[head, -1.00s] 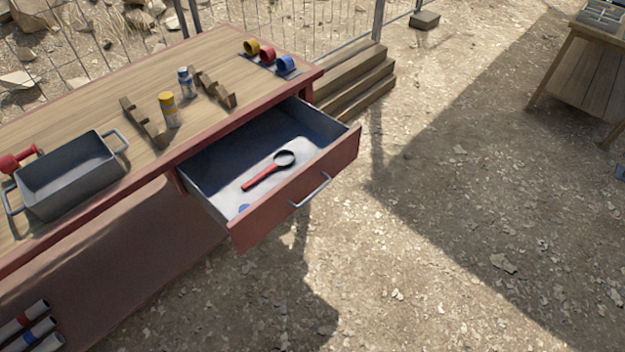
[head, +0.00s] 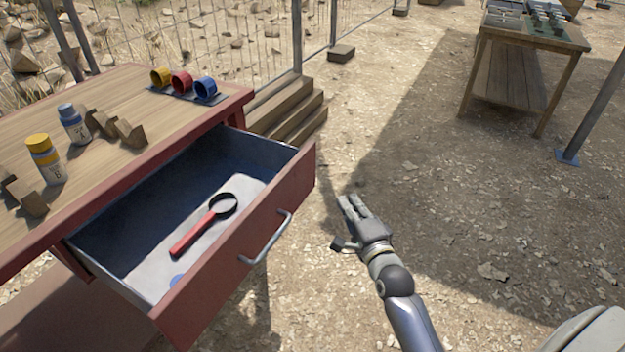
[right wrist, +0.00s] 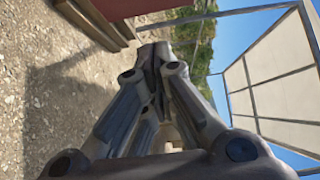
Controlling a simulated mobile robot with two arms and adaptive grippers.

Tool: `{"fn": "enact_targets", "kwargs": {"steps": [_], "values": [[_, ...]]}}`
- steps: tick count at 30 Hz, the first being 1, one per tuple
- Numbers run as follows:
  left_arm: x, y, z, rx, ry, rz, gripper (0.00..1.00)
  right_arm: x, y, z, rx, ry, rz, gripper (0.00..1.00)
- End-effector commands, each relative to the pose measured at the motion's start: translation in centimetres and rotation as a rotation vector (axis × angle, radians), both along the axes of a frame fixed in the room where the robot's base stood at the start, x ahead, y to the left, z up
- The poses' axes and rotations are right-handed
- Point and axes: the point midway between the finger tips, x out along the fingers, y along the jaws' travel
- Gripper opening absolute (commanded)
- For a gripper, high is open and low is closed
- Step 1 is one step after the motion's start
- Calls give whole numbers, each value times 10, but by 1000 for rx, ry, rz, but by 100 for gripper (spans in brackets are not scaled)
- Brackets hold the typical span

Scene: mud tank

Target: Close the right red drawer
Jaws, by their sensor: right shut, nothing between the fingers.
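The right red drawer (head: 243,262) is pulled well out of the table in the head view. Its front carries a grey bar handle (head: 267,240). Inside lie a magnifying glass with a red handle (head: 203,227) and part of a blue round thing (head: 177,281). My right gripper (head: 352,207) is to the right of the drawer front, apart from it, over the ground. In the right wrist view its fingers (right wrist: 153,58) are shut and empty. A red surface shows at the top of that view. My left gripper is not in view.
The table top (head: 100,130) holds a yellow-capped bottle (head: 48,160), a blue-capped bottle (head: 73,124), wooden racks and three coloured cups (head: 182,83). Wooden steps (head: 290,110) stand behind the drawer. Another table (head: 522,38) stands far right. Open ground lies right of the drawer.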

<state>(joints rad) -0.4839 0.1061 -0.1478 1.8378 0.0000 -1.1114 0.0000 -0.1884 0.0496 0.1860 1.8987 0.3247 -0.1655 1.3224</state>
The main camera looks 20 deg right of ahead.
Motion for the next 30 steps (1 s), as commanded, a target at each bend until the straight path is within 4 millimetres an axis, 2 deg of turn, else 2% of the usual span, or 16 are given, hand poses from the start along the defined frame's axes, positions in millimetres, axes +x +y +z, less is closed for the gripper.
{"fn": "enact_targets", "kwargs": {"steps": [4,7,20,24,30], "values": [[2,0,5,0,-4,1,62,8,-2,6,12,-16,-2,0],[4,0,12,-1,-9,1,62,21,-4,6,10,-16,-2,0],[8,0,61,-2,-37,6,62,101,-13,4,9,-14,-1,0],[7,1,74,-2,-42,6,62,118,1,4,11,-13,0,0],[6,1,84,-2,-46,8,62,129,11,4,10,-11,-1,0]]}}
